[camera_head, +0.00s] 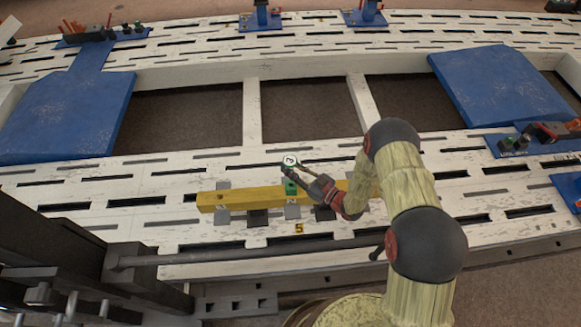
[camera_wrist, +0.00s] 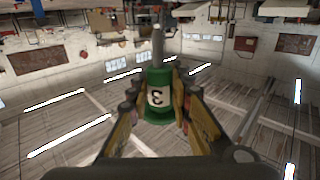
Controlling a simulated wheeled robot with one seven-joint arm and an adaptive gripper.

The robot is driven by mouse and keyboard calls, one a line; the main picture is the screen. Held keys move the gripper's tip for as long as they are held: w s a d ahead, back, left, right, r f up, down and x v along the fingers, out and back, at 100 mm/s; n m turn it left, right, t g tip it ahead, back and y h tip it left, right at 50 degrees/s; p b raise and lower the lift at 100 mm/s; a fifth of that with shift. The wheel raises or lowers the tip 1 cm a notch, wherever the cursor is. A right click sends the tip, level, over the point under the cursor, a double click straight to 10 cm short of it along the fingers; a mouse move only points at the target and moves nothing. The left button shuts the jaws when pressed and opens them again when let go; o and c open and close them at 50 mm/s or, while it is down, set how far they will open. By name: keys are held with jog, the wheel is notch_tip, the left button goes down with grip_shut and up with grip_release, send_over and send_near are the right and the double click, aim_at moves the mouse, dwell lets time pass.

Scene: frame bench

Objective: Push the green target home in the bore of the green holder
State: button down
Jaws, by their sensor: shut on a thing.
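My gripper (camera_head: 299,168) reaches in from the right over the yellow beam and is shut on the green target (camera_wrist: 159,78). In the wrist view the target is a green cylinder with a white label bearing a dark figure, between my two fingers, and a grey pin extends from its far end. In the head view the target (camera_head: 290,160) shows mostly as a pale round face with a dark mark. The green holder (camera_head: 291,188) sits on the yellow beam (camera_head: 245,198), just below the target in the picture. Its bore cannot be made out.
The beam rests on grey supports on the white slotted bench (camera_head: 150,180). A small yellow tag (camera_head: 299,228) lies in front. Blue plates (camera_head: 66,115) and (camera_head: 497,85) lie at left and right. A dark frame with a horizontal bar (camera_head: 230,253) stands at the front left.

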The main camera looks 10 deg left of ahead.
jog(key=shift+s+d, duration=0.1)
jog(key=shift+d, duration=0.1)
jog(key=shift+f+b, duration=0.25)
jog(key=shift+b, duration=0.05)
jog(key=shift+f+b, duration=2.2)
jog(key=shift+f, duration=0.5)
jog(key=shift+f+b, duration=0.55)
jog(key=shift+b, duration=0.25)
jog(key=shift+f, duration=0.1)
